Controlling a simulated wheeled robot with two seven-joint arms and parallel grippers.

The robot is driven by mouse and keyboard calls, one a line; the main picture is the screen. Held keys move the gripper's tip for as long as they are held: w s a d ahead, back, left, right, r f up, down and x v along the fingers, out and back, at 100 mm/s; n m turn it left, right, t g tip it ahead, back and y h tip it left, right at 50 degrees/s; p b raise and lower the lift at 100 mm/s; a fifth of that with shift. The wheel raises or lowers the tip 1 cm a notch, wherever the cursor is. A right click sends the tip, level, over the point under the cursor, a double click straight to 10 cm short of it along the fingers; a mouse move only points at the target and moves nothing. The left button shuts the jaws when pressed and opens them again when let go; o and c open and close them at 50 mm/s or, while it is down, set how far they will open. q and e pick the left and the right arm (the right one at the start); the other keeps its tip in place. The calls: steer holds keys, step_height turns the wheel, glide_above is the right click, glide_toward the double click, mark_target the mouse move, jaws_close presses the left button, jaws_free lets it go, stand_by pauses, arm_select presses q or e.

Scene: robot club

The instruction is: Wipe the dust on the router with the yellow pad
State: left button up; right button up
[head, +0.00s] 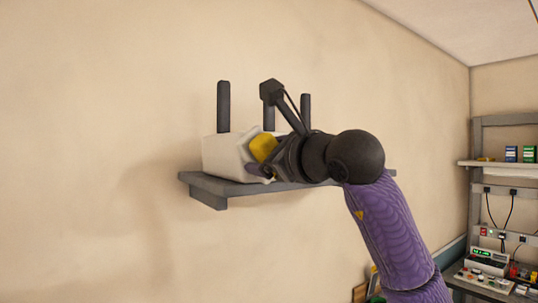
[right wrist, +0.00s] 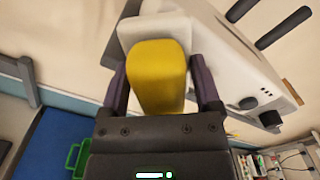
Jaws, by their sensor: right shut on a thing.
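The white router (head: 222,155) sits on a grey wall shelf (head: 230,188), with dark antennas (head: 224,106) standing up. It also shows in the right wrist view (right wrist: 235,65), tilted, on the right. My right gripper (head: 265,155) is shut on the yellow pad (head: 262,147), which fills the space between the fingers in the right wrist view (right wrist: 158,75). The pad is in front of the router's face; I cannot tell whether it touches. My right arm hides the router's right part. No dust can be made out. My left gripper is not in view.
The wall around the shelf is bare, with free room to the left. At the far right stands a grey rack (head: 476,135) with small boxes, cables and a workbench with devices (head: 486,280). A green crate handle (right wrist: 77,158) shows low in the right wrist view.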

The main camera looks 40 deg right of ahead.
steer(key=shift+w+d+p, duration=0.1)
steer(key=shift+w+p, duration=0.3)
steer(key=shift+w, duration=0.45)
steer(key=shift+s+d, duration=0.15)
steer(key=shift+d, duration=0.75)
steer(key=shift+s+d, duration=0.15)
steer(key=shift+d, duration=0.75)
steer(key=shift+d+p, duration=1.1)
steer(key=shift+d, duration=2.45)
steer(key=shift+w+a, duration=0.2)
steer(key=shift+a, duration=2.55)
steer(key=shift+w+a, duration=0.15)
steer(key=shift+a, duration=2.55)
